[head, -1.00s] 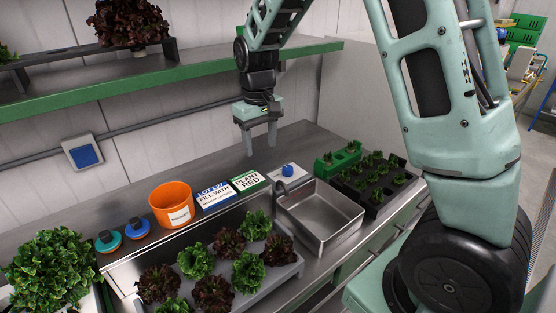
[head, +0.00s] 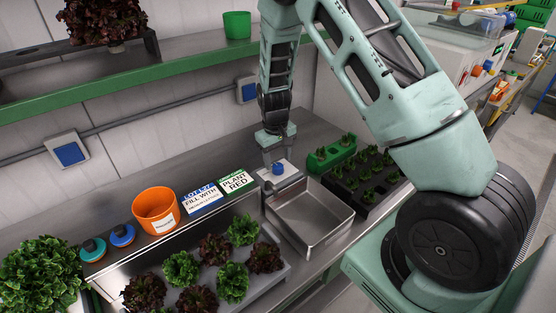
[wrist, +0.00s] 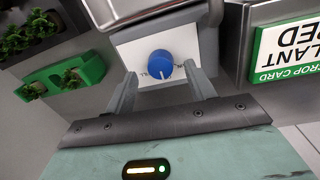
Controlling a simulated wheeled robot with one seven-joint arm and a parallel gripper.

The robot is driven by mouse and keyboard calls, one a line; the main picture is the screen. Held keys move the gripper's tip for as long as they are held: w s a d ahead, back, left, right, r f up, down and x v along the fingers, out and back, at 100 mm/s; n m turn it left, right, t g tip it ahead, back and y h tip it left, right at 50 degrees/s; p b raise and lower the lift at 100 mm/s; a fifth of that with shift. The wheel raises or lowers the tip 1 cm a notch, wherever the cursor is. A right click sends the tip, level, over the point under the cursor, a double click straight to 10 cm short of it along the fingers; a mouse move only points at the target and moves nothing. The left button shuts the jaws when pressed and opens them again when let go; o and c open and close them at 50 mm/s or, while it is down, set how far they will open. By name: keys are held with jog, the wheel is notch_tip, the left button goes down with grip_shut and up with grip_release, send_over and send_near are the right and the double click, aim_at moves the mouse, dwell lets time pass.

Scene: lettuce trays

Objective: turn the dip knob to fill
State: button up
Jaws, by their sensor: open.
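The blue dip knob (head: 278,168) sits on a white plate (head: 266,179) beside the steel basin. In the wrist view the knob (wrist: 160,64) is round, with a white pointer mark toward the bottom of the picture. Small lettering lies on both sides, partly hidden and too small to read surely. My gripper (head: 278,158) is open just above the knob. In the wrist view its two fingers (wrist: 161,76) stand on either side of the knob with gaps, apart from it.
The steel basin (head: 340,222) is right of the knob, with a dark seedling tray (head: 366,196) and green seedling holder (head: 318,162) beyond. A green-edged shelf (head: 190,74) crosses above.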

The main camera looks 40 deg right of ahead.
aim_at(278, 168)
jog(key=shift+f, duration=1.3)
jog(key=c, duration=1)
jog(key=shift+m, duration=0.4)
jog(key=m, duration=0.5)
jog(key=shift+w+m+b, duration=0.1)
jog(key=shift+m+b, duration=0.2)
jog(key=shift+b, duration=0.1)
jog(key=m, duration=0.5)
jog(key=shift+w+g, duration=0.1)
jog(key=shift+g, duration=0.2)
jog(key=shift+m, duration=0.4)
